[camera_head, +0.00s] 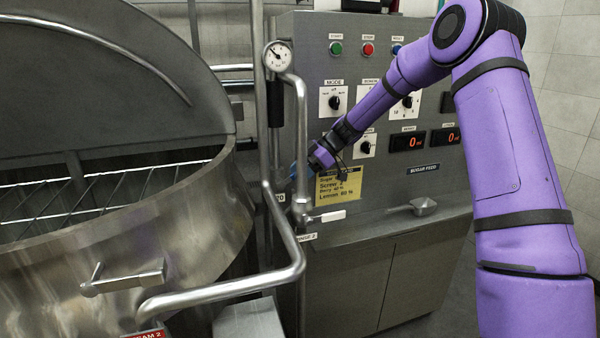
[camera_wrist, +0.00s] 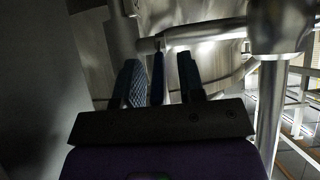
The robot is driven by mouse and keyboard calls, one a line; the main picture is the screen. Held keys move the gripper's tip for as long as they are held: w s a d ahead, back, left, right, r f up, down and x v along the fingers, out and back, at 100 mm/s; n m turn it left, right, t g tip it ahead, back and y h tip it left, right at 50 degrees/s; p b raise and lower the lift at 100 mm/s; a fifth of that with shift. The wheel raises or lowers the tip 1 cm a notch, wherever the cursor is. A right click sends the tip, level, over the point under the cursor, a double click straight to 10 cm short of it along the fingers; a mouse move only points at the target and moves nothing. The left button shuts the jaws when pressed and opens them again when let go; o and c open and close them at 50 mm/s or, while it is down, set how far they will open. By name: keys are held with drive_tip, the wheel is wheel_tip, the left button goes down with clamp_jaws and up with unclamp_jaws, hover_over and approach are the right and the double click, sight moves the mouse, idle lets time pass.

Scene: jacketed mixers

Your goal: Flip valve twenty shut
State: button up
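My gripper (camera_head: 300,170) is at the vertical pipe in front of the grey control cabinet, partly hidden by that pipe in the head view. In the wrist view my gripper (camera_wrist: 158,68) has its two blue textured fingers apart. A thin dark blue bar (camera_wrist: 157,80), seemingly a valve handle, stands between them, with a gap on each side. It sits by a metal pipe fitting. A small white label (camera_head: 280,197) just below the gripper seems to end in 0; the pipe covers part of it. Whether the handle is open or shut is unclear.
A white-handled valve (camera_head: 325,217) is just below my gripper, by a "RINSE 2" label (camera_head: 305,237). A pressure gauge (camera_head: 278,56) tops the pipe. A large steel kettle (camera_head: 160,240) with an open lid fills the left. A bent steel pipe (camera_head: 230,285) crosses in front.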

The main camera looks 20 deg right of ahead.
drive_tip(key=v, duration=1)
drive_tip(key=shift+d+r, duration=0.25)
drive_tip(key=shift+d, duration=0.05)
